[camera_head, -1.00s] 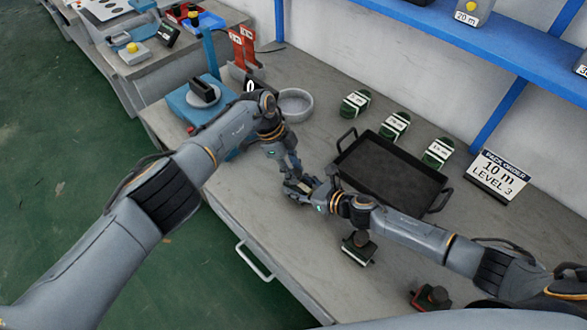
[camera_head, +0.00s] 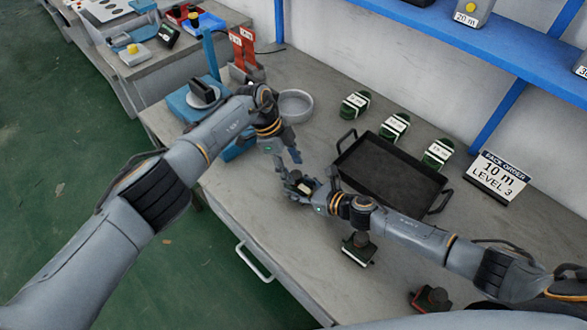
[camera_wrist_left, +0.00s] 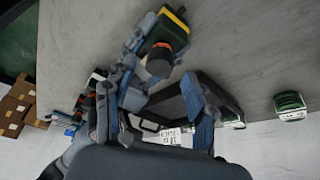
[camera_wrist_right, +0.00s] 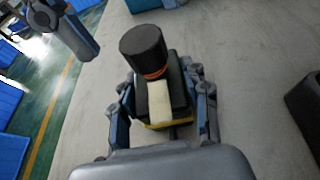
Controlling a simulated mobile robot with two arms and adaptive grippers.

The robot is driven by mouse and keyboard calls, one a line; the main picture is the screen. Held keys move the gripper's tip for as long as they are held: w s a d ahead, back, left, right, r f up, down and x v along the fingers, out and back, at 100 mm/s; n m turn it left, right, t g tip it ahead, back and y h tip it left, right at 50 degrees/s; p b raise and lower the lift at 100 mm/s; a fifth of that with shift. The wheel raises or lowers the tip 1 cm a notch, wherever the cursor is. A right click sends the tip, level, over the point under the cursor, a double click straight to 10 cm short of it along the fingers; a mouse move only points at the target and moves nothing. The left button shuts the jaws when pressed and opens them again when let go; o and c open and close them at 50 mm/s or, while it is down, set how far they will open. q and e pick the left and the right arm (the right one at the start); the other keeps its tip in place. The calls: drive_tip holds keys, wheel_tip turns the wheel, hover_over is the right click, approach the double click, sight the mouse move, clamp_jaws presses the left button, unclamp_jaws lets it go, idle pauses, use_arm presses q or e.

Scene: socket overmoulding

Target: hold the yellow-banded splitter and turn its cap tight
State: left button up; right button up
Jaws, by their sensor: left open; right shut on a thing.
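The dark splitter (camera_wrist_right: 180,88) with a yellow band (camera_wrist_right: 168,124) and a pale strip is between the fingers of my right gripper (camera_wrist_right: 163,98), which is shut on it. Its round black cap (camera_wrist_right: 143,50) sits on top, with an orange-red ring at its base. In the left wrist view the cap (camera_wrist_left: 160,60) points toward my left gripper (camera_wrist_left: 158,92). The left gripper is open, empty and apart from the cap. In the head view the left gripper (camera_head: 288,163) hangs just above and left of the right gripper (camera_head: 300,187), which partly hides the splitter.
A black tray (camera_head: 346,151) lies right of the grippers, with several green-and-white coils (camera_head: 396,126) behind it. A grey bowl (camera_head: 296,105) and a blue fixture (camera_head: 184,105) stand at the left. Two small dark units (camera_head: 359,250) (camera_head: 431,300) stand near the front edge. An order sign (camera_head: 498,177) stands right.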

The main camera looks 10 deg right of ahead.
use_arm(q)
drive_tip(key=v, duration=1)
drive_tip(key=shift+r, duration=0.25)
